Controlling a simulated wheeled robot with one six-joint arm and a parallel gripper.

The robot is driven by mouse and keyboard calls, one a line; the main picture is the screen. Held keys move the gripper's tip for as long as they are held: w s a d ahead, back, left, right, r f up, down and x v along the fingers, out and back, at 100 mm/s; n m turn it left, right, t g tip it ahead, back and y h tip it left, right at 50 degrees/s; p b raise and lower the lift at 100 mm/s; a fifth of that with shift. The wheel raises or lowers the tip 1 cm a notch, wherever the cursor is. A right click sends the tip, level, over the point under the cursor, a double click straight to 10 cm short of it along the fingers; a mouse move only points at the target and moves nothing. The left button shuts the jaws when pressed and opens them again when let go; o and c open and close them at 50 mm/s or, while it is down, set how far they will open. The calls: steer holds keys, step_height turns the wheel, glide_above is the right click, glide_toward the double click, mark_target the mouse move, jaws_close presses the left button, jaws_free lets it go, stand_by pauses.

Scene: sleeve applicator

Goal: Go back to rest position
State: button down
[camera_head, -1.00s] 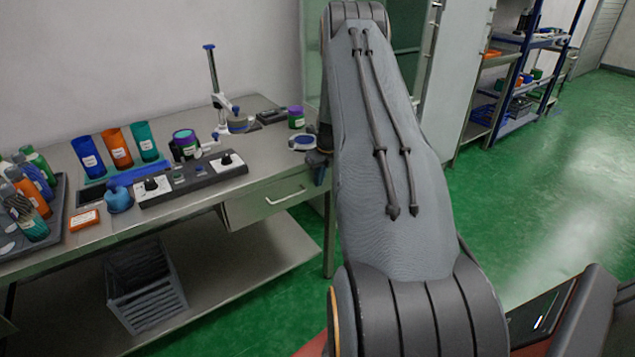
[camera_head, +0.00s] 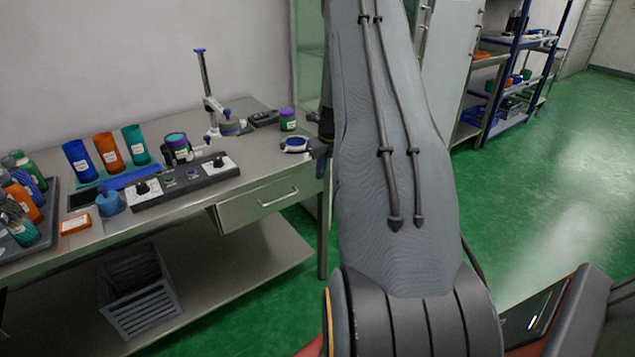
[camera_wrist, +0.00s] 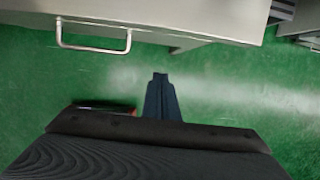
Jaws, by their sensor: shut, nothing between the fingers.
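My gripper (camera_wrist: 159,78) is shut and empty in the wrist view, its fingers together over the green floor. The drawer front with its metal handle (camera_wrist: 92,35) lies beyond the fingertips, apart from them. In the head view my arm stands raised in the middle of the picture. Part of my wrist shows beside the arm at the bench's right end, and the fingertips cannot be made out there. The steel workbench (camera_head: 255,165) is to the left of my arm.
Blue, orange and teal cups (camera_head: 107,152), a control panel (camera_head: 182,181) and a stand (camera_head: 213,105) are on the bench. A grey crate (camera_head: 140,298) sits on its lower shelf. Blue shelving (camera_head: 515,75) stands at the back right. The green floor (camera_head: 560,175) at right is clear.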

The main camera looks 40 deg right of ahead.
steer(key=shift+v, duration=1.3)
